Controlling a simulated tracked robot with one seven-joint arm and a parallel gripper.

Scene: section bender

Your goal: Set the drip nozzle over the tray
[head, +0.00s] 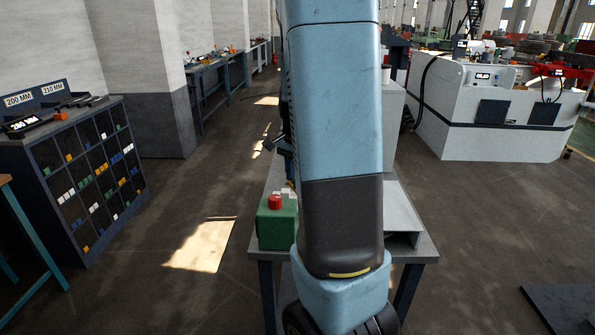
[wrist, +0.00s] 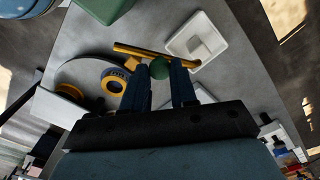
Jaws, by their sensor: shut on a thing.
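In the wrist view the drip nozzle is a yellow tube (wrist: 130,49) with a round green knob (wrist: 159,69). My gripper (wrist: 159,72) has its two dark blue fingers shut on either side of this knob. The tube runs across just beyond the fingertips, and its right end (wrist: 195,64) reaches the near edge of the white tray (wrist: 176,42). I cannot tell how high that end is above the tray. The tray is shallow and sits on the grey table. In the head view my arm hides the gripper, nozzle and tray.
Left of the fingers are a round grey plate (wrist: 83,70) and a blue and orange ring (wrist: 115,80). A green box with a red button (head: 277,225) stands at the table's left edge. Bare grey tabletop (wrist: 150,22) lies behind the tube.

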